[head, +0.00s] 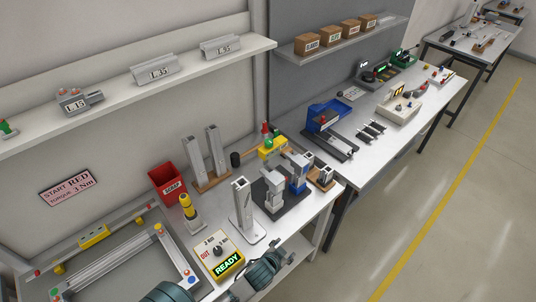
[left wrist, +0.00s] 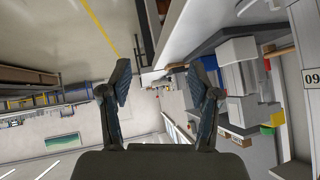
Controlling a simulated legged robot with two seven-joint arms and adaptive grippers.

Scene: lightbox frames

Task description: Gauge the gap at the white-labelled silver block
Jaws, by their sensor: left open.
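In the head view teal and dark parts of my arm show at the bottom edge, away from the shelf. My right gripper does not show.
On the bench stand a red scrap bin (head: 168,184), a yellow tool (head: 188,208), a READY box (head: 219,256), an upright profile (head: 241,208) and a grey-blue fixture (head: 275,190). An aluminium frame (head: 120,262) lies at left. A second bench (head: 352,162) continues to the right, with clear floor beside it.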

